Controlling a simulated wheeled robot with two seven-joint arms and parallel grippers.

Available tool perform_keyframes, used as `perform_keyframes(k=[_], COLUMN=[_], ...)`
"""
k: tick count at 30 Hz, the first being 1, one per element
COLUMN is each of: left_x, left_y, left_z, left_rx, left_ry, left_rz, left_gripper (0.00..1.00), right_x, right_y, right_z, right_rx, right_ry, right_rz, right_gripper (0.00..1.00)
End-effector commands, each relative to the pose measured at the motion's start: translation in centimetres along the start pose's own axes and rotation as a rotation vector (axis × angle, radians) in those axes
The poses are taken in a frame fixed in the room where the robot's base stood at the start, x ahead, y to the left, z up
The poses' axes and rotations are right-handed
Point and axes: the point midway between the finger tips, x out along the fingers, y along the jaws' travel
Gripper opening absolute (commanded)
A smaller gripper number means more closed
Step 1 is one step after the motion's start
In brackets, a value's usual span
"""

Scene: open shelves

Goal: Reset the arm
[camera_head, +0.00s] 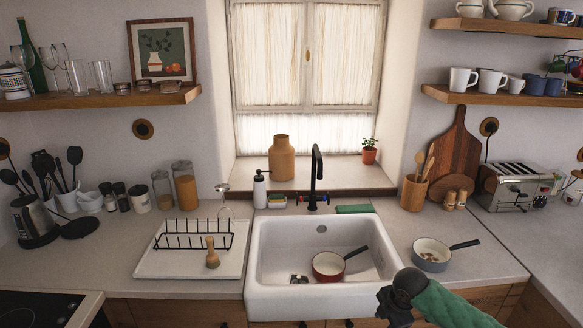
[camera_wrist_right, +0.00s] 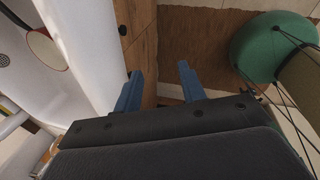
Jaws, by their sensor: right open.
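My right arm comes in from the lower right in the head view, with a green sleeve-like link. My right gripper (camera_head: 393,306) is in front of the sink's right front corner and appears dark and small there. In the right wrist view its two blue fingers (camera_wrist_right: 160,88) stand apart with nothing between them. Beyond them are a wooden cabinet front and the floor. My left gripper is not in the head view.
A white sink (camera_head: 290,308) holds a red pan (camera_head: 328,265). A grey pan (camera_head: 432,255) stands on the counter to its right. A dish rack (camera_head: 195,235) is at left. A green round seat (camera_wrist_right: 268,48) shows in the wrist view.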

Motion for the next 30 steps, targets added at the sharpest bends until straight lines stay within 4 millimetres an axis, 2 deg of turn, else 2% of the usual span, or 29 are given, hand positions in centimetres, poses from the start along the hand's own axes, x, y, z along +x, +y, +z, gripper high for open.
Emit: perform_keyframes(k=[1,5,8,13,17,23,26,30], left_x=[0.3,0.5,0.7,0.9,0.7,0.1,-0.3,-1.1], left_y=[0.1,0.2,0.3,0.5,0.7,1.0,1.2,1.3], left_z=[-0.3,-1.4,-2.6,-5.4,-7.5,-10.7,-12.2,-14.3], left_rx=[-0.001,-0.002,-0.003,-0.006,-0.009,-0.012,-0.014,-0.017], left_ry=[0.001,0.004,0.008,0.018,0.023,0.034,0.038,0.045], left_rz=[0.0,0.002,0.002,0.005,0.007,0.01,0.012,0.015], left_gripper=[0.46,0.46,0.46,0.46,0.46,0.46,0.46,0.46], right_x=[1.4,4.7,8.0,15.9,22.1,31.7,36.3,42.3], right_y=[-0.2,-0.7,-1.4,-3.9,-6.9,-13.5,-17.8,-24.8], right_z=[-0.2,-0.7,-1.1,-2.1,-2.8,-4.3,-5.2,-7.0], right_rx=[0.029,0.116,0.205,0.425,0.606,0.882,1.016,1.199], right_ry=[0.006,0.019,0.031,0.054,0.062,0.059,0.048,0.023], right_rz=[0.004,0.022,0.037,0.065,0.078,0.08,0.074,0.06], right_gripper=[0.4,0.4,0.4,0.4,0.4,0.4,0.4,0.4])
